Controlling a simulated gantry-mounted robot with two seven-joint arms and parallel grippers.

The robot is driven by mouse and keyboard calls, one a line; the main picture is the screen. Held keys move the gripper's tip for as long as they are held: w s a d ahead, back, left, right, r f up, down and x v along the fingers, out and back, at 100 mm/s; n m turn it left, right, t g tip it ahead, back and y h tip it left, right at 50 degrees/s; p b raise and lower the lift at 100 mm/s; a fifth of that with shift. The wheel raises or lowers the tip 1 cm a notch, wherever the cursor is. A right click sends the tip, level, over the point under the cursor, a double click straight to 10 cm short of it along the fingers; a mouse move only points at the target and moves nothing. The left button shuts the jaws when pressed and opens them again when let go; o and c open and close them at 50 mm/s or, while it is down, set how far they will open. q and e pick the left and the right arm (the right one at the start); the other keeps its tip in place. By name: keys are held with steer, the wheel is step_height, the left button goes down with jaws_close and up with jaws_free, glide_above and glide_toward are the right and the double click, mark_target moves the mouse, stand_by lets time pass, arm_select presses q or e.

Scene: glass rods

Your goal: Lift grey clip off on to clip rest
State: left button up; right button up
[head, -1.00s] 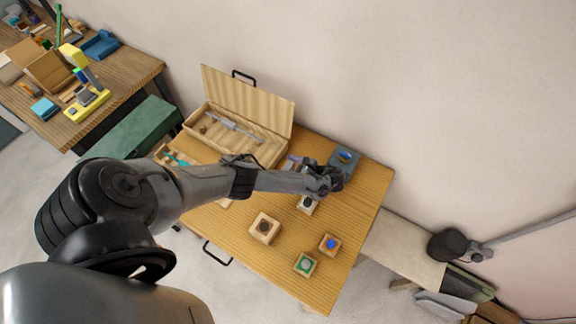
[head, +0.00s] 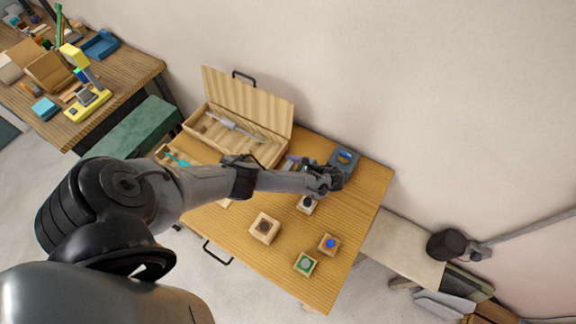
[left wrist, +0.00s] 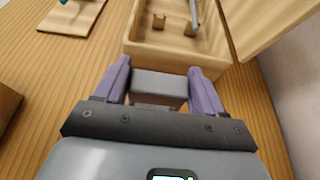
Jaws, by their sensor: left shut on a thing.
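My left gripper (head: 326,181) is over the right part of the wooden table in the head view. In the left wrist view its two purple fingers (left wrist: 160,76) are shut on a grey block, the grey clip (left wrist: 158,88). The clip is hidden by the hand in the head view. A dark blue-grey block with a blue oval (head: 343,160) stands just beyond the hand. A small wooden block with a dark disc (head: 306,204) is just in front of the hand. I cannot tell which thing is the clip rest. My right gripper is not in view.
An open wooden case (head: 238,132) with a grey tool in it stands at the table's back left. Wooden blocks with brown (head: 264,228), blue (head: 329,244) and green (head: 305,264) discs stand nearer the front. Bare table lies between them.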

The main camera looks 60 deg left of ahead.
arm_select(q)
steer(key=shift+f+b, duration=0.5)
steer(key=shift+f, duration=0.1)
stand_by(0.3)
steer(key=o, duration=0.7)
steer(key=shift+o, duration=0.2)
steer(key=shift+d+r, duration=0.1)
steer(key=shift+p+v, duration=0.4)
steer(key=shift+v, duration=5)
